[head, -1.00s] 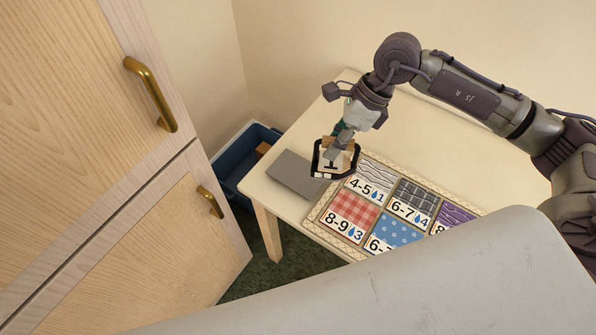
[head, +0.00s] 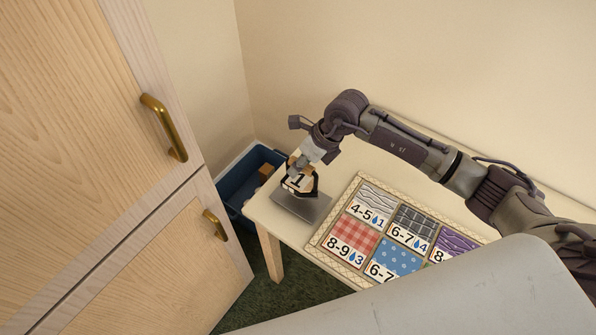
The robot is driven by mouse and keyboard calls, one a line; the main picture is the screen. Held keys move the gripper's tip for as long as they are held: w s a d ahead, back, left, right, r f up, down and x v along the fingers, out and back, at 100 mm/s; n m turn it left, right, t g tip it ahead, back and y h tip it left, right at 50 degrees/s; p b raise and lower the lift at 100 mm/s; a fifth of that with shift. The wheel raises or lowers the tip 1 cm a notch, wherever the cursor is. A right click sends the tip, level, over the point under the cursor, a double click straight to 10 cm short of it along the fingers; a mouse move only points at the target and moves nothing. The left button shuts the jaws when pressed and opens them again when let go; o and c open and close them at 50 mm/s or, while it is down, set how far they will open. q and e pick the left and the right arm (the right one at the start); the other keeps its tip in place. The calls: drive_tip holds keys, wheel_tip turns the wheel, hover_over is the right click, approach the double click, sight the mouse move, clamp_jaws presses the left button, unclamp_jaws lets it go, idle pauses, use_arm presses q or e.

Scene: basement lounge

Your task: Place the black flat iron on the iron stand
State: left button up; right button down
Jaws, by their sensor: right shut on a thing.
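The black flat iron (head: 300,184), with a pale marked top, is in my right gripper (head: 302,167) at the left end of the table. My right gripper is shut on it from above. The iron stand, a flat grey plate (head: 306,208), lies on the table directly below the iron and shows around its front and right. I cannot tell whether the iron touches the plate or is slightly above it. My left gripper is not in view.
A cream table (head: 262,208) holds a board of patterned, numbered cloth squares (head: 352,239) right of the stand. A blue bin (head: 238,187) with a brown block stands on the floor behind the table's left end. A wooden cabinet (head: 150,250) fills the left side.

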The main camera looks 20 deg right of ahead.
sight(294, 180)
wheel_tip(294, 180, down, 3)
drive_tip(key=shift+w+a+f+p, duration=0.1)
drive_tip(key=shift+a+p, duration=0.05)
drive_tip(key=shift+p, duration=0.45)
drive_tip(key=shift+f, duration=0.45)
drive_tip(key=shift+f, duration=0.1)
drive_tip(key=c, duration=1)
unclamp_jaws()
drive_tip(key=shift+o, duration=0.2)
